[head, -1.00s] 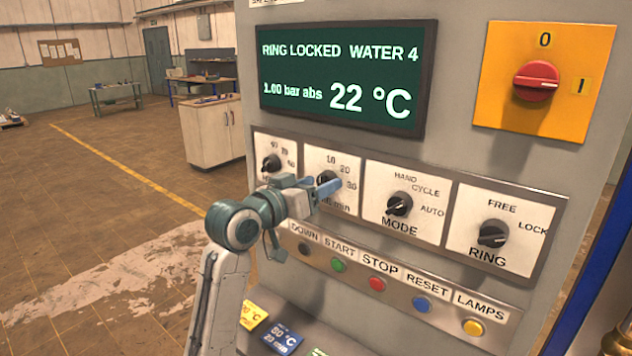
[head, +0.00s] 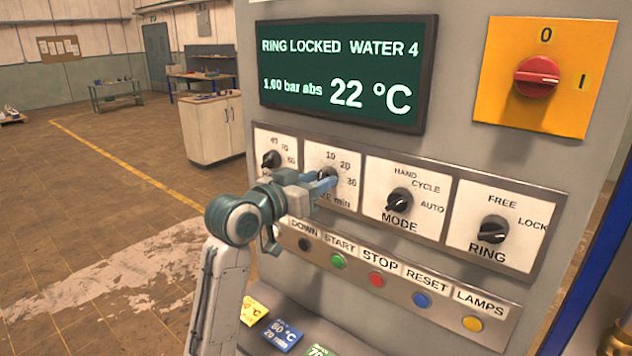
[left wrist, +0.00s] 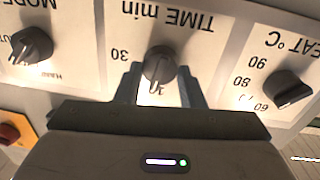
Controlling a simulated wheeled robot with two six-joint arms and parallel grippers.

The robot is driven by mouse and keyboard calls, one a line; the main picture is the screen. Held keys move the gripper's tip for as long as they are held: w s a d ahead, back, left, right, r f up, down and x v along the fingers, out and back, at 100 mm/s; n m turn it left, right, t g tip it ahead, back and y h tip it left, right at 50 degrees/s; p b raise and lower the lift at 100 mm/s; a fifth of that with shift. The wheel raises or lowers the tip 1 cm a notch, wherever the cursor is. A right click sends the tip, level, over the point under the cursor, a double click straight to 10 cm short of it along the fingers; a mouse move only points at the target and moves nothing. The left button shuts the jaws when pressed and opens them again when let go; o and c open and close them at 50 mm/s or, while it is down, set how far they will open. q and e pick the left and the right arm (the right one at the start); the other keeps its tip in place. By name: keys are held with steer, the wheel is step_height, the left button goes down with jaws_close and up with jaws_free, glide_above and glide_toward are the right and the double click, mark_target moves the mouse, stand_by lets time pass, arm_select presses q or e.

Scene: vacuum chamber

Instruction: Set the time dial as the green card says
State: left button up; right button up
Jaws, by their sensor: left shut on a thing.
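The time dial (left wrist: 158,66) is a black knob on a white plate marked TIME min, upside down in the left wrist view. My left gripper (left wrist: 160,88) has one finger on each side of this knob and is shut on it. The knob's bar points near the 10 mark there. In the head view my left gripper (head: 325,183) covers most of the dial, with 10, 20 and 30 showing around it. The green card (head: 319,351) is cut off by the bottom edge, and its writing is only partly visible. My right gripper is not in view.
The mode dial (head: 399,201) and ring dial (head: 493,230) are right of the time dial; the heat dial (head: 271,159) is close on its left. Several push buttons line the strip below. A yellow card (head: 252,311) and a blue card (head: 282,336) lie beside the green one.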

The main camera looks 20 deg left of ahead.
arm_select(q)
steer(key=m, duration=0.6)
steer(key=shift+d+m, duration=0.1)
steer(key=shift+m, duration=0.2)
stand_by(0.5)
steer(key=o, duration=1)
steer(key=shift+b, duration=0.3)
steer(key=shift+b+v, duration=1.9)
steer(key=shift+v, duration=3.55)
steer(key=shift+d+r, duration=0.1)
steer(key=shift+r, duration=0.05)
